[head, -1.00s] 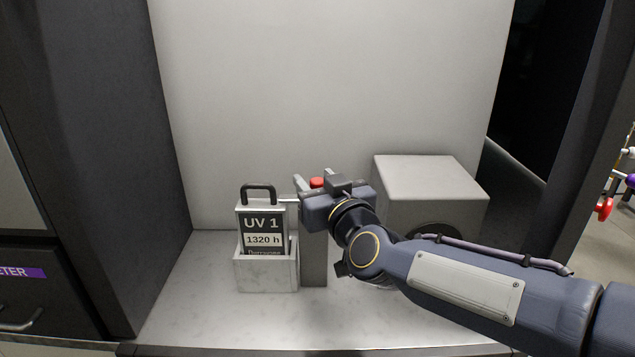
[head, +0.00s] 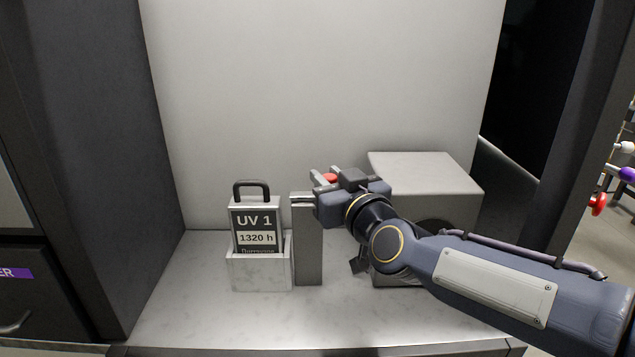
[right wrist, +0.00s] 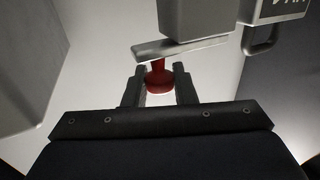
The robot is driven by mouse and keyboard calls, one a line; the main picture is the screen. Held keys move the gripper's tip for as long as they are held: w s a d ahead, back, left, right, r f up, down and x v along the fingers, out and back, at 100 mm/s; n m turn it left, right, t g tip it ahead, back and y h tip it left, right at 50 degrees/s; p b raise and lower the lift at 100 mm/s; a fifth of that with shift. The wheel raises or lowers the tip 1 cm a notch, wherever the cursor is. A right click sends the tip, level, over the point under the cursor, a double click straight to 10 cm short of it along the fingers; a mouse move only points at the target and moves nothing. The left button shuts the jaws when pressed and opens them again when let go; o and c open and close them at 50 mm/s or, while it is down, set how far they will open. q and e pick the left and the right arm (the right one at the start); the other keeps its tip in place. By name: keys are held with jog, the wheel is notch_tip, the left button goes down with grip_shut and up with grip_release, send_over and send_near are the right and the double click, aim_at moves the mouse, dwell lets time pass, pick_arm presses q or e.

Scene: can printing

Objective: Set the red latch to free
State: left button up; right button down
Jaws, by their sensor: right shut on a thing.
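The red latch knob (right wrist: 159,78) shows in the right wrist view between the two fingers of my right gripper (right wrist: 159,90). It sits on a grey metal lever (right wrist: 182,48) that reaches to a grey post. In the head view the red knob (head: 330,178) shows between the fingertips of my right gripper (head: 328,180), which is shut on it. The post (head: 308,245) stands to the left of the gripper, and most of the lever is hidden there. My left gripper is not in view.
A UV 1 cartridge (head: 256,222) with a dark handle stands in a pale holder (head: 260,272) left of the post. A grey box (head: 425,172) stands behind my right arm. Dark walls flank the bay, and its front floor (head: 210,318) is clear.

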jog(key=c, duration=1.6)
grip_release()
jog(key=shift+d, duration=0.15)
jog(key=o, duration=0.3)
jog(key=shift+d, duration=0.15)
jog(key=shift+o, duration=0.2)
jog(key=shift+s, duration=0.3)
jog(key=p+v, duration=0.1)
jog(key=v, duration=0.6)
jog(key=shift+s+d, duration=0.1)
